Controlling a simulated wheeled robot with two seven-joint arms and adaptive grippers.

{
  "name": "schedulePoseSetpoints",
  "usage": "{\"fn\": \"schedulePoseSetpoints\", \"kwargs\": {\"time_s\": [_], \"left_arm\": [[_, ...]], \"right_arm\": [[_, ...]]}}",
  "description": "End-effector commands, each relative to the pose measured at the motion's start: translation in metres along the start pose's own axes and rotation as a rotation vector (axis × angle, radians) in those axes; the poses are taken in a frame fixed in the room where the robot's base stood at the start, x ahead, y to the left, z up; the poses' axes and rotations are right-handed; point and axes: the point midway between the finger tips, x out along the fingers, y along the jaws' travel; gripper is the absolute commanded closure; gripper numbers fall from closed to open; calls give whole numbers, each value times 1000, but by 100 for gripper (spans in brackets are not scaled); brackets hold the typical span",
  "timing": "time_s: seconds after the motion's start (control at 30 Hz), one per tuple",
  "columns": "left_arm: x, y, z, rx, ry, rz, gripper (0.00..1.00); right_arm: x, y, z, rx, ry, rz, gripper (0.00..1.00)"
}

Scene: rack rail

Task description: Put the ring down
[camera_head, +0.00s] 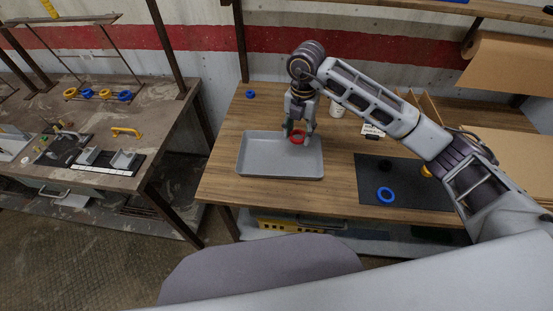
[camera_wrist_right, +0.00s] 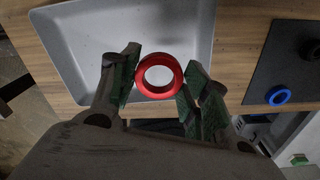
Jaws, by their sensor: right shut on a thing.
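A red ring (camera_head: 297,136) is held between the fingertips of my right gripper (camera_head: 299,128), over the right part of a grey tray (camera_head: 262,176). In the right wrist view the red ring (camera_wrist_right: 158,77) sits between the two green-padded fingers of the right gripper (camera_wrist_right: 160,84), with the grey tray (camera_wrist_right: 75,50) below it. I cannot tell whether the ring touches the tray floor. My left gripper is not in either view.
A black mat (camera_head: 372,180) with a blue ring (camera_head: 386,194) lies right of the tray. A small blue ring (camera_head: 250,94) and a white container (camera_head: 338,108) are behind it.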

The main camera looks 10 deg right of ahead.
Motion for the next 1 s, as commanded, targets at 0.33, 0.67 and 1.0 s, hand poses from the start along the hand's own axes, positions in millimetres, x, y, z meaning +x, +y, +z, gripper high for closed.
{"fn": "schedulePoseSetpoints", "kwargs": {"time_s": [0.33,0.67,1.0], "left_arm": [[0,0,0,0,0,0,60],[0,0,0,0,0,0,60],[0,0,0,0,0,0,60]], "right_arm": [[0,-6,2,-96,1,0,77],[0,-8,2,-185,0,0,77],[0,-8,2,-191,0,0,77]]}}
